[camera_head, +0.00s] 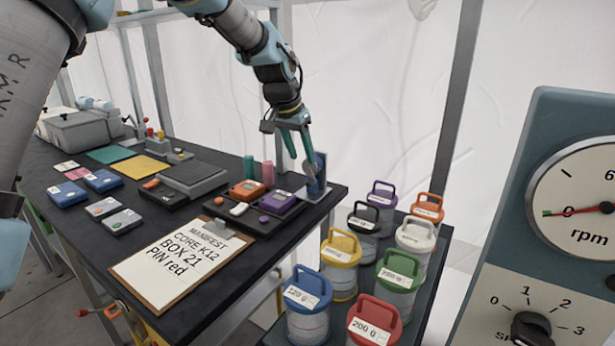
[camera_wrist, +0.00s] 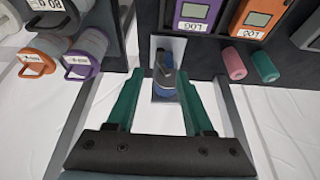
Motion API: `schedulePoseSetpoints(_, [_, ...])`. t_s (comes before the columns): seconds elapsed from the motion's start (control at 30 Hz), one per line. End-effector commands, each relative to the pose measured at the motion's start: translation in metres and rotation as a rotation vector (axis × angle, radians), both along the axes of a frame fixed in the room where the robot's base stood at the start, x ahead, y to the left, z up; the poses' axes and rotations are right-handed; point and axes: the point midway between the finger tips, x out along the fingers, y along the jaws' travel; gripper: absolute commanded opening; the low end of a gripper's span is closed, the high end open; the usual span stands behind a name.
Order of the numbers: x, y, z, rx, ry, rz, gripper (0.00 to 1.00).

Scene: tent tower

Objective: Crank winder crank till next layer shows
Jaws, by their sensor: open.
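No part is plainly marked as the winder crank. A red-knobbed handle (camera_head: 84,313) on a thin rod sticks out below the table's front edge and looks like a crank; I cannot tell if it is the winder's. No layer can be made out. My gripper (camera_head: 300,155) is open, its teal fingers pointing down at the table's right corner. A blue upright piece (camera_head: 318,178) stands there, close by the fingertips. In the wrist view, a blue part with a dark top (camera_wrist: 165,82) shows between the open fingers, not gripped.
A manifest clipboard (camera_head: 172,265) lies at the table's front. Purple and orange meters (camera_head: 276,201) sit left of the blue piece. Several lidded jars (camera_head: 340,262) crowd a lower stand at right. A large rpm dial (camera_head: 572,205) with a knob stands nearest right, its needle near zero.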

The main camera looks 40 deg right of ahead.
Motion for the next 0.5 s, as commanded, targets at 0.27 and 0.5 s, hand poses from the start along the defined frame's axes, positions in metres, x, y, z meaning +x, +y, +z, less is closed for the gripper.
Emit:
schedulePoseSetpoints(0.27, [0.005, -0.019, -0.047, 0.004, 0.002, 0.001, 0.52])
schedulePoseSetpoints(0.5, [0.009, -0.03, -0.076, 0.002, 0.001, 0.002, 0.52])
